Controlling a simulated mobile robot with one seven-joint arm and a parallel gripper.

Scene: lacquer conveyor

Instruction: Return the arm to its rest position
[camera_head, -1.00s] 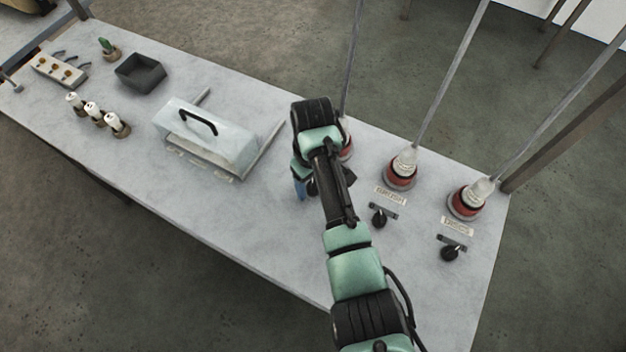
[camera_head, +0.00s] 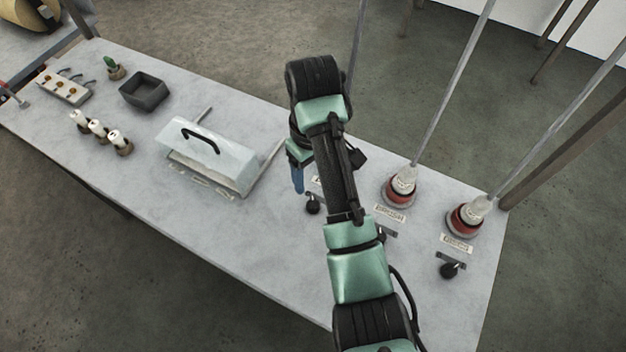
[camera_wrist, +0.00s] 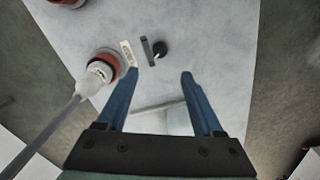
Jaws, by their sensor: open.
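In the wrist view my gripper (camera_wrist: 160,75) is open, its two blue fingers apart with nothing between them but the pale bench top. In the head view my gripper (camera_head: 298,180) points down over the bench, right of the glass-sided box with a black handle (camera_head: 210,155). One blue finger shows there; the rest is hidden behind my wrist. A black knob (camera_head: 312,204) is close beside the fingertip in the picture. In the wrist view a black knob (camera_wrist: 160,48) lies beyond the fingertips, and a red-based nozzle (camera_wrist: 104,68) is left of them.
Two red-based nozzles (camera_head: 400,187) (camera_head: 466,217) with slanting pipes stand at the right of the bench (camera_head: 240,245). A dark tray (camera_head: 144,92), several white-topped bottles (camera_head: 97,129), a small cactus (camera_head: 113,68) and a knobbed panel (camera_head: 66,88) stand at left. The front middle is clear.

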